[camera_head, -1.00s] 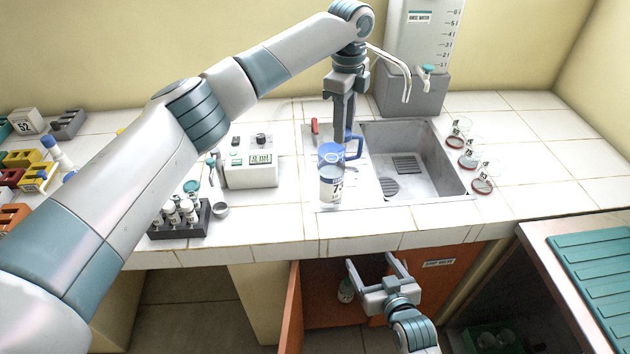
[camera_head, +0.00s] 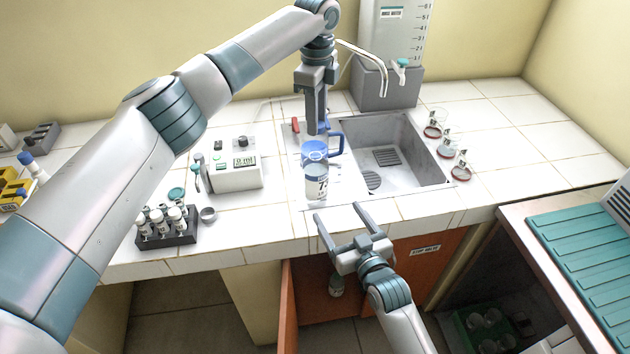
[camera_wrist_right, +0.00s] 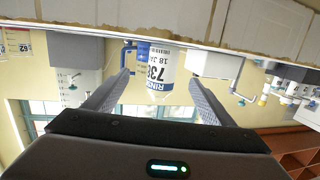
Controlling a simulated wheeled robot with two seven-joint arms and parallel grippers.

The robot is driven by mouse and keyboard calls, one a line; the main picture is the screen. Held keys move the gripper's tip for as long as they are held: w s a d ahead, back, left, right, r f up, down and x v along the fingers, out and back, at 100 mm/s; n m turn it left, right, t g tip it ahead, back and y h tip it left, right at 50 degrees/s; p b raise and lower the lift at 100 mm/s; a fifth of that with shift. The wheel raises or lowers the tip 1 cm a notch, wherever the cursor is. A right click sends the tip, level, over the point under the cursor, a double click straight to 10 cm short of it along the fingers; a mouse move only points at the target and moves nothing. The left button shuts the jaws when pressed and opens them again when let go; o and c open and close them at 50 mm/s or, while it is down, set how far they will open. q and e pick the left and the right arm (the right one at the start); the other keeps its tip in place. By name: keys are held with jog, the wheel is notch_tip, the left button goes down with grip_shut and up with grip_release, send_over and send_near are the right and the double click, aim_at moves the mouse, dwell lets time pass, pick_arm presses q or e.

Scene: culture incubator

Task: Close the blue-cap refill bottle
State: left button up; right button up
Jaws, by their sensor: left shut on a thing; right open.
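My right gripper (camera_head: 339,213) is open and empty in front of the counter edge, just below and in front of the bottle. In the right wrist view, upside down, the bottle (camera_wrist_right: 157,68) shows between the open fingers (camera_wrist_right: 160,80).
The sink (camera_head: 403,178) lies right of the bottle. A white device (camera_head: 233,178) and a dark vial rack (camera_head: 168,238) stand left. An open orange cabinet door (camera_head: 289,305) is below the counter, near my right arm.

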pick_arm(q)
jog(key=shift+a, duration=0.1)
pick_arm(e)
jog(key=shift+w+a+r+t+y, duration=0.2)
jog(key=shift+w+a+r+t, duration=0.15)
jog(key=shift+w+r, duration=0.3)
jog(key=shift+w+a+r+t+y, duration=0.25)
jog(key=shift+w+a+r, duration=0.25)
jog(key=shift+r, duration=0.25)
jog(key=shift+x, duration=6)
jog(key=shift+d, duration=0.1)
jog(key=c, duration=1.6)
pick_arm(q)
send_over(316, 156)
jog(key=shift+w+f, duration=0.1)
jog(key=shift+f, duration=2.35)
pick_arm(e)
jog(key=shift+f, duration=0.1)
pick_arm(q)
jog(key=shift+f, duration=0.9)
